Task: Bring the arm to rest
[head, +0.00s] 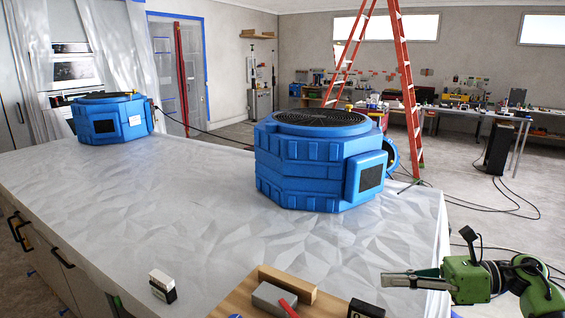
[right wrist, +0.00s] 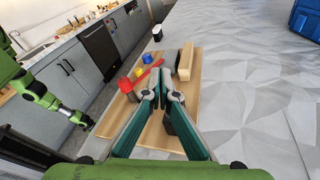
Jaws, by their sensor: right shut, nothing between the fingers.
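My right gripper (head: 386,280) reaches in from the lower right in the head view, level and pointing left, above the near right corner of the covered counter (head: 215,210). It is shut and empty. In the right wrist view its fingers meet at the tips (right wrist: 164,72), in front of a wooden board (right wrist: 193,95). My left arm shows at the left of the right wrist view, with a dark end (right wrist: 80,118) off the counter; its fingers are too small to read. The left gripper is not in the head view.
Two blue air movers (head: 318,160) (head: 112,120) stand on the counter. Near its front edge are the wooden board (head: 232,302), a grey block (head: 273,299), a black block (head: 365,308) and a white-and-black box (head: 162,286). An orange ladder (head: 405,85) stands behind.

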